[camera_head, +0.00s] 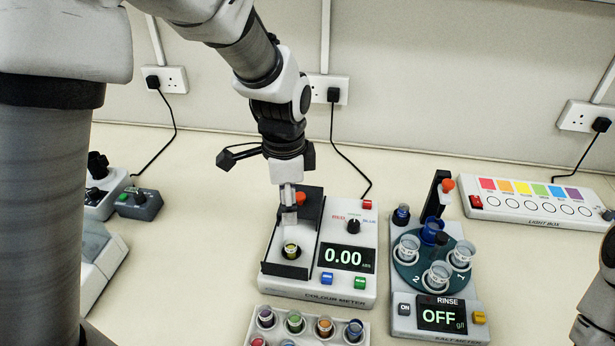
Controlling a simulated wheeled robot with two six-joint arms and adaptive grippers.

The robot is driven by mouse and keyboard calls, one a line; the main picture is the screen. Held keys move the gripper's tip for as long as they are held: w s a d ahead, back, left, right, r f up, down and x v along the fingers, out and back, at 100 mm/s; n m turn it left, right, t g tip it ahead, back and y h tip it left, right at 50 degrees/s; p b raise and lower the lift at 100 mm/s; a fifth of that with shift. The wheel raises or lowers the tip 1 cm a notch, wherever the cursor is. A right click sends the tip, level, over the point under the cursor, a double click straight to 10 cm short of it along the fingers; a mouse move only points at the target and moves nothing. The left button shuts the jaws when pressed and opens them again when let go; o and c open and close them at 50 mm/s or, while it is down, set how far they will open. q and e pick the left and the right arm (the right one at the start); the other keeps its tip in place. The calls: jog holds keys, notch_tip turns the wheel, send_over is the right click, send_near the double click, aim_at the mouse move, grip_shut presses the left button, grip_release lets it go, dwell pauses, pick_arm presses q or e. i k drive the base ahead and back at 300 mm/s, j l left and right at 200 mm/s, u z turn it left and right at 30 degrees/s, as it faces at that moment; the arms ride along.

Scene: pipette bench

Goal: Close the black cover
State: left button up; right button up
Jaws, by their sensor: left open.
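The colour meter (348,291) stands on the bench, its display reading 0.00. The black cover (315,208) is at the back left of the meter, raised, with an orange-red knob (300,198) near its top. My left gripper (289,212) reaches down from above and overlaps the cover in the picture, close to the knob. Its jaws are open and hold nothing; whether they touch the cover I cannot tell. My right arm shows only partly at the right edge, without its gripper.
A salt meter (402,325) with several cups stands just right of the colour meter. A vial rack (270,339) is close in front. A light box (536,201) lies at the back right. A small grey switch box (139,204) is at the left.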

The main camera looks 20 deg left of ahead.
aim_at(309, 199)
jog(key=k, duration=1)
